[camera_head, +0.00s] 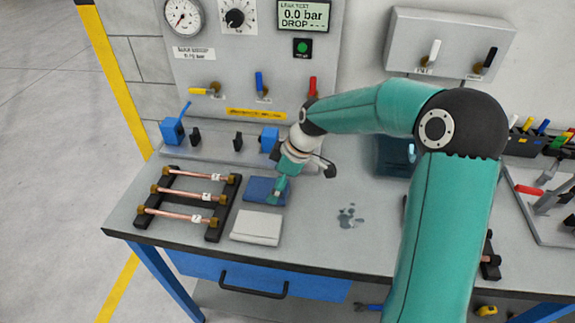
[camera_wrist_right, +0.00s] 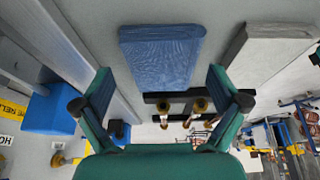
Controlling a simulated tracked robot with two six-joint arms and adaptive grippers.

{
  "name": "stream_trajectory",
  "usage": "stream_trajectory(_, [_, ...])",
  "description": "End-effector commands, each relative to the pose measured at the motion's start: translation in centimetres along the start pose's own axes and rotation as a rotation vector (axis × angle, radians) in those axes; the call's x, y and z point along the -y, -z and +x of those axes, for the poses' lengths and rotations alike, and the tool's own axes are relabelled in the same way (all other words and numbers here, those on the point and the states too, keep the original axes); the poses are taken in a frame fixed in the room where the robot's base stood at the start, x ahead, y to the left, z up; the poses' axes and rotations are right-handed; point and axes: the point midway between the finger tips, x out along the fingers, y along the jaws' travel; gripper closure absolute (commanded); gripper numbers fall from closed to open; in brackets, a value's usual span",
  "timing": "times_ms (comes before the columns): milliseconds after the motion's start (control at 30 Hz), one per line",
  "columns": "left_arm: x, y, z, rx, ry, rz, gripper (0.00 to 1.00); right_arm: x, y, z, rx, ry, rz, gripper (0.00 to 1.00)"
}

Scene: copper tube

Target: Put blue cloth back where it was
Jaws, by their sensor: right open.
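The blue cloth (camera_head: 257,190) lies folded flat on the bench, between the copper tube rack and a puddle, just behind a white cloth (camera_head: 257,227). In the right wrist view the blue cloth (camera_wrist_right: 160,55) appears beyond and between the spread fingers, with the white cloth (camera_wrist_right: 265,50) to its right. My right gripper (camera_head: 277,193) is open over the right side of the blue cloth and hides part of it. It also shows in the wrist view (camera_wrist_right: 158,78) with nothing gripped. I cannot tell whether its fingertips touch the cloth. My left gripper is not in view.
A rack (camera_head: 215,225) with copper tubes stands left of the cloths. A blue clamp fixture (camera_head: 173,130) and a gauge panel (camera_head: 255,60) stand behind. A puddle (camera_head: 350,217) lies to the right on the bench. Tool holders (camera_head: 540,140) are at the far right.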

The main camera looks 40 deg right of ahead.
Motion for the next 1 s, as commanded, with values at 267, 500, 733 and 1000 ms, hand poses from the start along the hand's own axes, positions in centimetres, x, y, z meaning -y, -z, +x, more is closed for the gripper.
stream_trajectory(267, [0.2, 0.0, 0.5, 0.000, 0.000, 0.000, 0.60, -0.1, 0.0, -5.4, -0.003, -0.005, 0.000, 0.03])
stream_trajectory(500, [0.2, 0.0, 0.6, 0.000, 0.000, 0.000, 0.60, 0.0, 0.0, -9.3, -0.001, -0.002, 0.000, 0.03])
stream_trajectory(733, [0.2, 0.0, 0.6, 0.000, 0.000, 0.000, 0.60, 0.0, -0.1, -10.6, 0.000, -0.001, 0.001, 0.03])
stream_trajectory(1000, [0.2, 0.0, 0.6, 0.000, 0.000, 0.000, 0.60, 0.0, -0.1, -10.6, 0.000, 0.000, 0.001, 0.03])
